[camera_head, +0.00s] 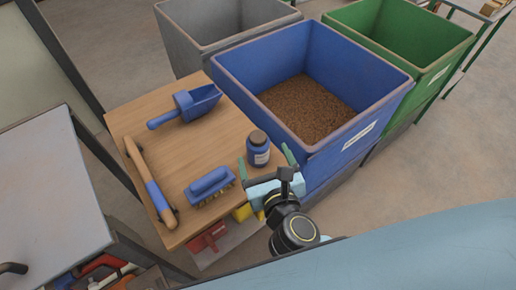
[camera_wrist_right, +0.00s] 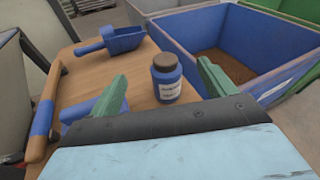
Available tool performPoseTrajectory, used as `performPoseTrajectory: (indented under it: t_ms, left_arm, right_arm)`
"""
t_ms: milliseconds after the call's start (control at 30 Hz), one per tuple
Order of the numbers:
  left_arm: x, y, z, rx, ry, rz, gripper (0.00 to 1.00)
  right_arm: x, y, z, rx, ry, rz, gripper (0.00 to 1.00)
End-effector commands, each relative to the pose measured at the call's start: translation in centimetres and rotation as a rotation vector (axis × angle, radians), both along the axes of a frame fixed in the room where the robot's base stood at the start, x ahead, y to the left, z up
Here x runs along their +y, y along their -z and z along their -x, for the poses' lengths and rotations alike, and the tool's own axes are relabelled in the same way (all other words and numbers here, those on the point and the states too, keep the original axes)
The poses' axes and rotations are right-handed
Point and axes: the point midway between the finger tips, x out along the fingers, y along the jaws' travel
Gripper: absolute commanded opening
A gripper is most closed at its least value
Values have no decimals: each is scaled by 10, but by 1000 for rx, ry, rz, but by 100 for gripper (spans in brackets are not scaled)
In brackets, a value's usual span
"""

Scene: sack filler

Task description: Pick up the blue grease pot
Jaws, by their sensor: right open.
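The blue grease pot (camera_head: 258,148) has a brown lid and a white label. It stands upright on the right side of the wooden table (camera_head: 222,147), near the blue bin. In the right wrist view the pot (camera_wrist_right: 166,78) stands beyond the fingertips, between the two green fingers. My right gripper (camera_head: 264,159) is open and empty, just in front of the pot, with a finger to either side. I cannot see contact with the pot. My left gripper is not in view.
A blue scoop (camera_head: 185,105), a blue brush (camera_head: 209,186) and a wooden-handled tool with a blue grip (camera_head: 152,183) lie on the table. A blue bin (camera_head: 365,128) of brown granules stands close right, with grey (camera_head: 183,40) and green (camera_head: 430,62) bins behind.

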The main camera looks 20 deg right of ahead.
Motion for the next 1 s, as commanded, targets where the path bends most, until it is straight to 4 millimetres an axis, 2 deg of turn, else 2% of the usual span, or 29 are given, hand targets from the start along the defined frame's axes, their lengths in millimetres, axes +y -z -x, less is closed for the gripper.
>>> performPoseTrajectory:
  t_ms: [100, 267, 600, 867, 1000]
  left_arm:
    - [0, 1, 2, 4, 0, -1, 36]
    - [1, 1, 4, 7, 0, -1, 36]
    - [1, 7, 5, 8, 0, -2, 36]
    - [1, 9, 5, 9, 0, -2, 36]
    - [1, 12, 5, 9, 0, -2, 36]
  right_arm:
    - [-3, 25, 9, 117, 76, -106, 83]
    - [-6, 41, 5, 175, 117, -152, 83]
    - [-13, 65, -50, 175, 117, -151, 83]
    - [-14, 72, -68, 175, 117, -151, 83]
    - [-13, 79, -87, 173, 117, -148, 83]
